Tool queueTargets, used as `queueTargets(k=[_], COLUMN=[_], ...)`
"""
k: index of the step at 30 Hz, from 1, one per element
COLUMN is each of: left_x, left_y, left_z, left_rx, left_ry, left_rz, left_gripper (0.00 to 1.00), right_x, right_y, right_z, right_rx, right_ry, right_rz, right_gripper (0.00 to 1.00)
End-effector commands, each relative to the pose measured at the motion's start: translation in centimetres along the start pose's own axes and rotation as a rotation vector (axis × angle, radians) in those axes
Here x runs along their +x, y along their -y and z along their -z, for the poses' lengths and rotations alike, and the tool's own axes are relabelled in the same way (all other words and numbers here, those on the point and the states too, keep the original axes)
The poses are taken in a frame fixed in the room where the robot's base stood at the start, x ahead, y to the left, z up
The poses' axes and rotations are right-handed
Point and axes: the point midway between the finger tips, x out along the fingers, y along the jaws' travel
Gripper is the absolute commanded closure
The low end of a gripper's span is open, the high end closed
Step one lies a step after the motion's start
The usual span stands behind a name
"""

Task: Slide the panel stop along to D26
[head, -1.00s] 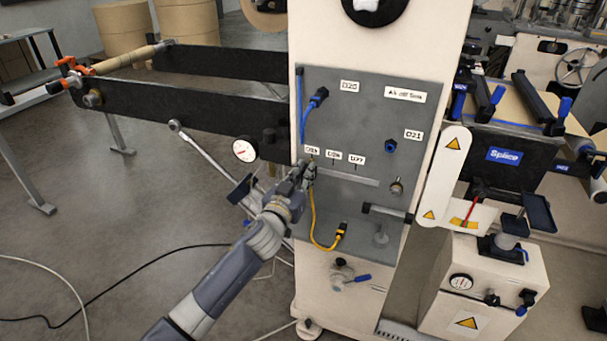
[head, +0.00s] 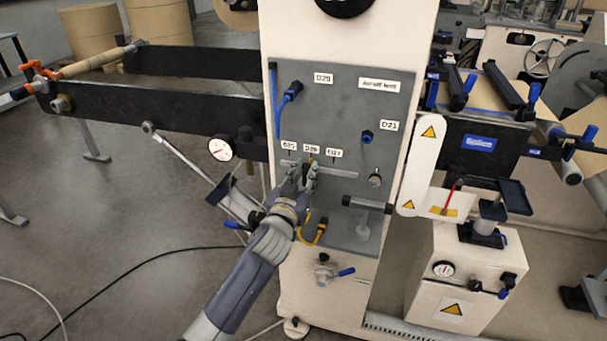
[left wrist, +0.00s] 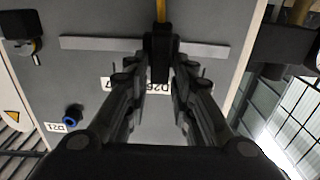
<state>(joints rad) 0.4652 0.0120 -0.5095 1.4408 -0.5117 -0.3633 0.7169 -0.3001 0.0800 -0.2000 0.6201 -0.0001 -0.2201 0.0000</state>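The panel stop is a black block (left wrist: 160,50) on a pale straight rail (head: 342,174), which also shows in the left wrist view (left wrist: 100,43). In the head view my gripper hides most of the stop. My left gripper (head: 304,178) is at the rail, below the D26 label (head: 311,149). In the left wrist view its two fingers (left wrist: 161,80) lie on either side of the block and look closed on it. The D26 label is partly covered by the block there. The D25 label (head: 289,146) is to the left, D27 (head: 335,153) to the right. My right gripper is not in view.
A yellow cable (head: 317,232) hangs close by the gripper. A horizontal handle (head: 362,204) sticks out at lower right. A pressure gauge (head: 221,148) is to the left.

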Motion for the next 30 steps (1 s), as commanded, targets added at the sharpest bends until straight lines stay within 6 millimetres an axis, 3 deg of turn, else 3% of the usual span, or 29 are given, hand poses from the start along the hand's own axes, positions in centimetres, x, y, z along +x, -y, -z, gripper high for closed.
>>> queueTargets(k=[14, 30], left_x=[-0.6, -9.8], left_y=[0.0, 0.0], left_z=[0.0, -0.1], left_rx=[0.000, -0.003], left_ry=[0.000, 0.001], left_rz=[0.000, -0.001], left_gripper=[0.65, 0.65], right_x=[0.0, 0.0], right_y=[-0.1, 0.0], right_z=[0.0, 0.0], right_rx=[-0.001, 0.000], right_ry=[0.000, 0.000], right_rz=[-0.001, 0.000], right_gripper=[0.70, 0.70])
